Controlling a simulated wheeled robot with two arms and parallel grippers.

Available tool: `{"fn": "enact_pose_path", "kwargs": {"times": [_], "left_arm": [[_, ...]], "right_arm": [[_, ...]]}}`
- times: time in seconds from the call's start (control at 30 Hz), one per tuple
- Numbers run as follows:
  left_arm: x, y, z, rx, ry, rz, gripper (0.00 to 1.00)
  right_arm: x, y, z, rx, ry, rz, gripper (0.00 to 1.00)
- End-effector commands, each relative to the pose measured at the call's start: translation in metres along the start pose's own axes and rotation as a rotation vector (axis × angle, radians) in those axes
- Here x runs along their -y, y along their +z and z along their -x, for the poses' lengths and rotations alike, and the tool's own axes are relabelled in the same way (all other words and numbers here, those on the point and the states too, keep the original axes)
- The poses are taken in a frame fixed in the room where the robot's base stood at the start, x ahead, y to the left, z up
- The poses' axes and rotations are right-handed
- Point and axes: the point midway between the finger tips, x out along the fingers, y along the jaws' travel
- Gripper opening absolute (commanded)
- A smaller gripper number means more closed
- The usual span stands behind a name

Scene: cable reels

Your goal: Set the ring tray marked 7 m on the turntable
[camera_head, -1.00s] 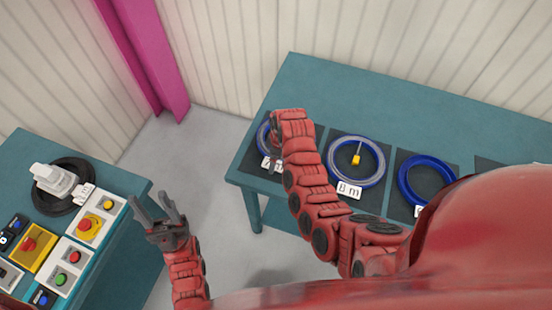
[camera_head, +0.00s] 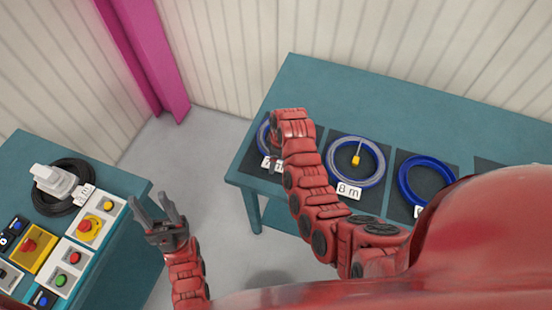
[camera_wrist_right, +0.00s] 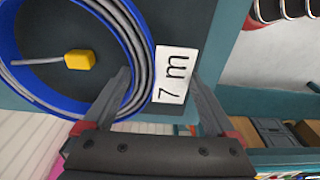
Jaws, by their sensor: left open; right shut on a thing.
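The ring tray marked 7 m shows in the right wrist view as a blue ring (camera_wrist_right: 143,28) with grey cable and a yellow end piece (camera_wrist_right: 79,60). Its white 7 m tag (camera_wrist_right: 176,73) lies between the fingers of my right gripper (camera_wrist_right: 163,78), which is shut on the tray at the tag side. In the head view this tray (camera_head: 262,136) sits at the left end of the back table, partly hidden by my right arm. My left gripper (camera_head: 152,204) is open and empty above the floor gap.
Several button boxes (camera_head: 62,263) fill the left table's front. An 8 m ring (camera_head: 374,180) and another blue ring (camera_head: 404,185) lie on dark mats along the back table (camera_head: 420,105). Floor separates the tables.

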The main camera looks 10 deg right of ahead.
Motion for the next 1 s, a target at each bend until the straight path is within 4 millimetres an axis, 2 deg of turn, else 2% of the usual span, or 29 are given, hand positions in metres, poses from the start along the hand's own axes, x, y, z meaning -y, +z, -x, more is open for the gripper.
{"fn": "enact_pose_path", "kwargs": {"times": [0.37,1.0], "left_arm": [[0.000,0.000,-0.001,0.000,0.000,0.000,0.50],[0.001,-0.003,-0.015,0.000,0.000,0.000,0.50]], "right_arm": [[-0.001,-0.001,0.003,-0.002,0.002,0.001,0.00],[0.000,-0.007,0.039,-0.004,0.003,0.001,0.00]]}}
